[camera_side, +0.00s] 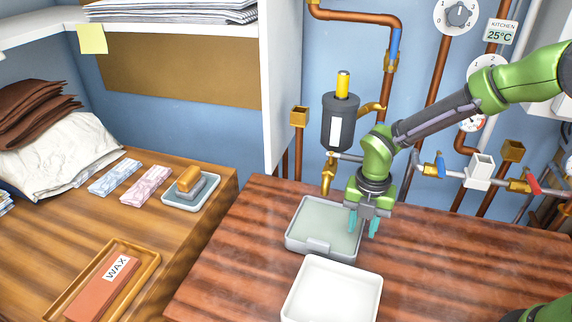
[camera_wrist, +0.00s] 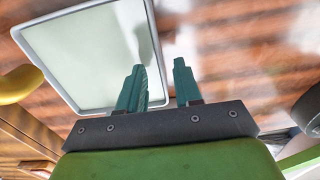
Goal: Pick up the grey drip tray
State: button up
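The grey drip tray (camera_side: 316,224), shallow with a pale grey-green inside, lies flat on the reddish wooden top in the side view. It also fills the upper left of the wrist view (camera_wrist: 88,55). My gripper (camera_side: 362,225) points down at the tray's right edge, its teal fingers apart with a gap between them. In the wrist view my gripper (camera_wrist: 160,66) has its left finger over the tray's inside and its right finger beyond the tray's right rim. I cannot tell whether either finger touches the rim.
A white tray (camera_side: 331,292) stands close in front of the drip tray. A dark cylinder with brass fittings (camera_side: 341,122) and pipes (camera_side: 432,120) line the wall behind. A wax block in a wooden tray (camera_side: 104,286) lies left. The wooden top at right is clear.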

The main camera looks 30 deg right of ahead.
notch_tip(320, 180, down, 4)
jog(key=shift+s+r, duration=0.1)
jog(key=shift+r, duration=0.05)
grip_shut()
jog(key=shift+r, duration=0.1)
dwell(0.3)
